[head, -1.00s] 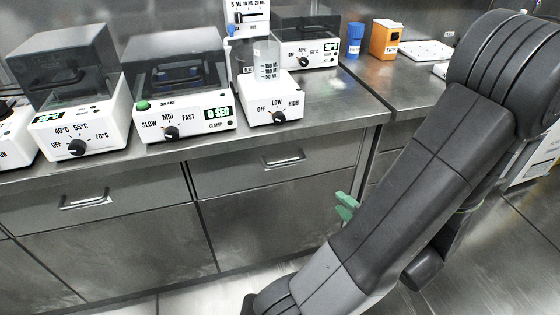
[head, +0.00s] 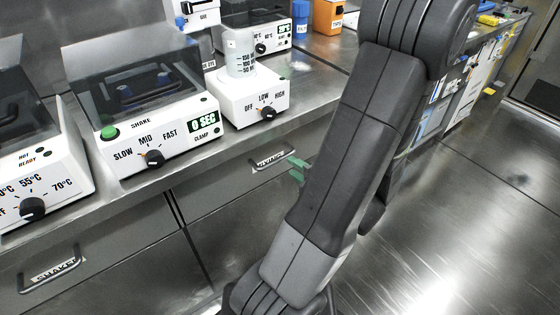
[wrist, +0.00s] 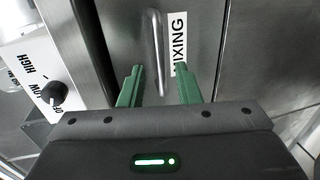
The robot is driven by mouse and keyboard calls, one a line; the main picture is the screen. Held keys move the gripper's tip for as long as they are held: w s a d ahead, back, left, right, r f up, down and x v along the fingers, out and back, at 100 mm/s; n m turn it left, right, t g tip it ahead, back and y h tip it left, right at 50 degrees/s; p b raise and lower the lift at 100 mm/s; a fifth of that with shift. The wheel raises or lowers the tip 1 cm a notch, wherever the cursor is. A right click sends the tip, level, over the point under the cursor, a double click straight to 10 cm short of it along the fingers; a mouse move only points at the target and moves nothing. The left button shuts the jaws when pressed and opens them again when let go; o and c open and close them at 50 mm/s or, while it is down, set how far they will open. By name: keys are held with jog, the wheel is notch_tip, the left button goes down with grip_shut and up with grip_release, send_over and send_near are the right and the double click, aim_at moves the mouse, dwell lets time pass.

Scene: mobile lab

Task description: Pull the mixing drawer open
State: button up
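The mixing drawer (head: 225,182) is the grey steel drawer under the counter, below the white LOW/HIGH dial device. It looks shut. Its bar handle (head: 270,159) shows in the head view. In the wrist view the handle (wrist: 155,50) is beside a label (wrist: 178,45) reading "IXING", partly hidden by a finger. My gripper (wrist: 157,68) is open, with one green finger on each side of the handle's line in the picture. I cannot tell whether the fingertips reach past the bar. In the head view the green fingers (head: 298,168) are at the handle's right end.
On the counter stand a shaker (head: 150,130), a heater (head: 35,180) and the dial device (head: 245,98) with a beaker (head: 240,62) on it. The SHAKING drawer handle (head: 50,270) is at lower left. The floor at right is clear.

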aim_at(281, 157)
jog(key=shift+b+x, duration=0.85)
jog(key=shift+x, duration=2.7)
grip_shut()
